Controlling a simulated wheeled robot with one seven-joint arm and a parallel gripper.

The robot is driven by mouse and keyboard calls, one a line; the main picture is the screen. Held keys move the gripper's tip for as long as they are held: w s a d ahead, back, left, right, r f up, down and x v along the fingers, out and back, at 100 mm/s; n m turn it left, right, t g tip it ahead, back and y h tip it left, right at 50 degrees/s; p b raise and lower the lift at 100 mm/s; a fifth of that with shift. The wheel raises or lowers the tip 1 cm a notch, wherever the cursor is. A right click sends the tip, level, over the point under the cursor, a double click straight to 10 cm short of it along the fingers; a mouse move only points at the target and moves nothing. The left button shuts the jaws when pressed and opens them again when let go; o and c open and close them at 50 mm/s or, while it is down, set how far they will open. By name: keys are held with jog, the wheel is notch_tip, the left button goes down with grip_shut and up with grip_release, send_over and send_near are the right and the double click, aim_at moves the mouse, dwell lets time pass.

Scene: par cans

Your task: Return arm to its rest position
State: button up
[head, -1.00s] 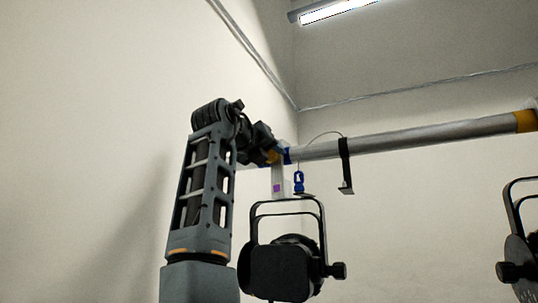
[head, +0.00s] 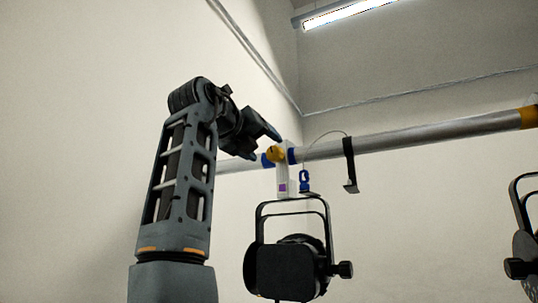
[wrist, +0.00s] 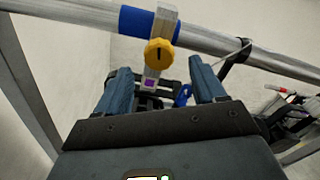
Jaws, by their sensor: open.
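My arm (head: 178,185) rises at the left of the head view and bends over at the top. My gripper (head: 263,144) is at its end, just left of the yellow clamp knob (head: 276,154) on the pipe (head: 420,136). In the wrist view my gripper (wrist: 160,75) is open, with its two blue-grey fingers apart and nothing held between them. The yellow knob (wrist: 159,53) shows beyond the fingers, apart from them. The black par can (head: 285,268) hangs below the pipe from its yoke.
A blue safety clip (head: 304,181) and a black strap (head: 349,165) hang by the clamp. Another par can (head: 522,255) is at the right edge. The pipe (wrist: 245,47) crosses the wrist view. Bare wall lies left of my arm.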

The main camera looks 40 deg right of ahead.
jog(key=shift+s+a, duration=0.15)
jog(key=shift+a, duration=0.3)
